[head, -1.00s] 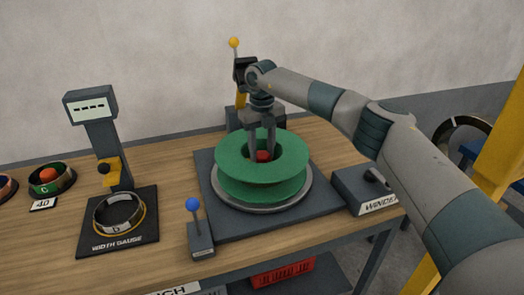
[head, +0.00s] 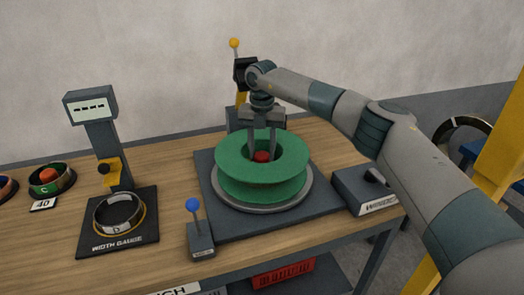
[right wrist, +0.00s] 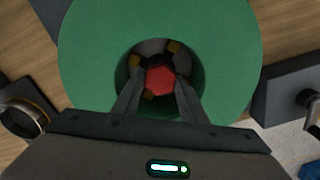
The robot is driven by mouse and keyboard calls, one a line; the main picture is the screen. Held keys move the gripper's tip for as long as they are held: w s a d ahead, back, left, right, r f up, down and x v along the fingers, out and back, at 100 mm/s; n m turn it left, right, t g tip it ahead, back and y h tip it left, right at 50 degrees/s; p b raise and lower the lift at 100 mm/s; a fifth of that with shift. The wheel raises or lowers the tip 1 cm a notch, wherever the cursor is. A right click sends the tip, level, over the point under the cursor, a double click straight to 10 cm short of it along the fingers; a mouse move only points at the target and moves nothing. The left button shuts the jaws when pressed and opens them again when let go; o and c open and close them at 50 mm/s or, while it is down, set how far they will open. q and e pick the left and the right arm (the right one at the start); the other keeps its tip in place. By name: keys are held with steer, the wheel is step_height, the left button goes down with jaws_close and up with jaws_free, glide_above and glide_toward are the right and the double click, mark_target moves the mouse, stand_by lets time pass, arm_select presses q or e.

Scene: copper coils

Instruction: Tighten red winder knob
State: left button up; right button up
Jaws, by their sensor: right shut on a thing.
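The red winder knob (head: 261,156) sits in the centre hole of the green spool (head: 235,172). The spool lies on the grey round plate of the winder. My right gripper (head: 263,153) reaches straight down into the hole, shut with a finger on each side of the knob. In the right wrist view, the knob (right wrist: 160,80) shows as a red faceted top between the two fingers (right wrist: 159,92). The lower part of the knob and the exact finger contact are hidden. My left gripper is not in view.
A blue-knobbed lever (head: 194,206) stands at the front left of the winder base (head: 215,226). The width gauge (head: 90,105) with a ring on its plate is further left. A yellow-knobbed lever (head: 234,44) stands behind the spool. A dark box (head: 362,190) is at the right.

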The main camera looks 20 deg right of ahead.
steer(key=shift+r, duration=0.1)
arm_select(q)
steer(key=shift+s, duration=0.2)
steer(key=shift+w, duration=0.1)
arm_select(e)
steer(key=o, duration=0.8)
steer(key=shift+o, duration=1.3)
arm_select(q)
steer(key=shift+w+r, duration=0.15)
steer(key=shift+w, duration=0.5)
